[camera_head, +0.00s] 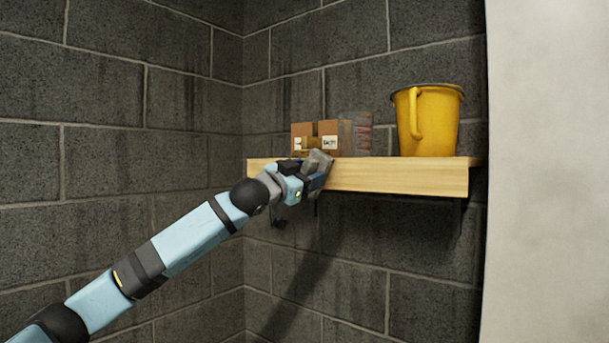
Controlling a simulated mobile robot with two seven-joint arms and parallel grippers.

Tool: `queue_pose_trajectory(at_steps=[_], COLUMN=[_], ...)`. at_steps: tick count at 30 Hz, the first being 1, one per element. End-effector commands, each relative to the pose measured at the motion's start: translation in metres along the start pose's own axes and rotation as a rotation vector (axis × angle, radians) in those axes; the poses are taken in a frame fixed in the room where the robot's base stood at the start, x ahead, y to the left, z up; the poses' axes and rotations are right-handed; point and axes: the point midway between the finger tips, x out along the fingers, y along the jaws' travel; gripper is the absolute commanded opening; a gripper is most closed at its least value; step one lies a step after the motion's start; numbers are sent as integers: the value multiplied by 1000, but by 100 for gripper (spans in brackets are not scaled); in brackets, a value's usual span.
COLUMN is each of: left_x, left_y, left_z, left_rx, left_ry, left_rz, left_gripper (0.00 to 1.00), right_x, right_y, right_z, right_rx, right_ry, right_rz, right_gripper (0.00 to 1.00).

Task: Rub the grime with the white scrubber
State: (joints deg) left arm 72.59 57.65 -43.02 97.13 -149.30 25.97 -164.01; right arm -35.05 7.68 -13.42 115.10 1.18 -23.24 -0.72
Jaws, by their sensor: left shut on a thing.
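My left gripper (312,177) reaches in from the left to the front edge of a wooden shelf. It is shut on a small pale grey block (319,161), which looks like the white scrubber. The block is at the shelf's front edge, partly hidden by the gripper; I cannot tell whether it touches the wood. No distinct grime patch is clear on the shelf; dark streaks show on the block walls. My right gripper is not in view.
The wooden shelf (400,178) holds a cardboard box (328,130), a clear item with red marks (361,136) and a yellow bucket (436,122). Dark block walls (110,165) meet in a corner behind. A pale surface (550,170) stands at the right.

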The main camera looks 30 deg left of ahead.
Motion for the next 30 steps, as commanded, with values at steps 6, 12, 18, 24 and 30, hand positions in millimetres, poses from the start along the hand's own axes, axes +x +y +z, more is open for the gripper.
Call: queue_pose_trajectory(at_steps=[6,12,18,24,30], left_x=[1,3,6,6,4], left_y=[18,32,31,17,2], left_z=[-7,-15,-16,-9,-1], left_rx=[-2,-1,0,0,-1], left_ry=[3,3,1,-1,-2], left_rz=[2,1,0,-2,-1], left_gripper=[33,33,33,33,33], right_x=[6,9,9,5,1], right_y=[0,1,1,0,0], right_z=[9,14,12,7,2], right_rx=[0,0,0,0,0], right_ry=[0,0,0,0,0], right_rz=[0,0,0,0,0], right_gripper=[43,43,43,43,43])
